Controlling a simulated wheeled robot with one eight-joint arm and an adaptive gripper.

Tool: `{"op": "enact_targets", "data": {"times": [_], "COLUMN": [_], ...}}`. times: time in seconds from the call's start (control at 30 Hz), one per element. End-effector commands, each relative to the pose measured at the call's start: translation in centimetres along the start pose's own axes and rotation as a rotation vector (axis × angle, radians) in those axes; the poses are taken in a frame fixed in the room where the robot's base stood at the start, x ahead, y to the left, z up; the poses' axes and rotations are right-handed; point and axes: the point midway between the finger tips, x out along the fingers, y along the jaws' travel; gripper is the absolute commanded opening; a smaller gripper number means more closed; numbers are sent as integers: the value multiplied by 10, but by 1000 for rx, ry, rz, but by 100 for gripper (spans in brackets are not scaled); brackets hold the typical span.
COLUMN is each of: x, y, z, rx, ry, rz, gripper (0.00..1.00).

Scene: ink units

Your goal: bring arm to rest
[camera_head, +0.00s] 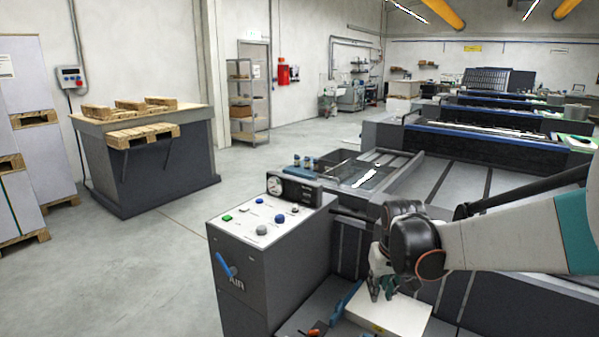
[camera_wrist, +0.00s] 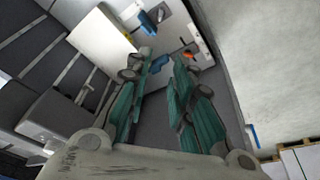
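My arm reaches in from the right in the head view, bent at the wrist, with my gripper (camera_head: 381,290) pointing down over a pale flat block or box (camera_head: 398,316) beside the press. In the wrist view my gripper (camera_wrist: 163,62) has its two teal fingers apart, with nothing seen held between them. The pale block (camera_wrist: 95,42) lies beyond the left finger there. Whether the fingertips touch it is unclear.
A grey control cabinet (camera_head: 262,265) with buttons and a gauge stands left of my gripper. A blue item (camera_head: 346,300) and an orange-handled item (camera_head: 317,329) lie near the block. The press (camera_head: 480,185) fills the right. The floor (camera_head: 150,265) at left is clear.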

Motion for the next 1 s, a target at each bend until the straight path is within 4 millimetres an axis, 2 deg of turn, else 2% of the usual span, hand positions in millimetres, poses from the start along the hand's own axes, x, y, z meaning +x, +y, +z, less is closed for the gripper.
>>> {"op": "enact_targets", "data": {"times": [0.03,0.2,0.5,0.7,0.9,1.0], "x": [-16,-58,-113,-134,-142,-143], "y": [-1,-5,-12,-17,-21,-23], "z": [10,39,101,146,189,204], "rx": [4,21,49,67,85,92], "ry": [15,72,173,241,306,331], "rz": [1,7,13,16,17,17], "gripper": [22,22,22,22,22,22]}}
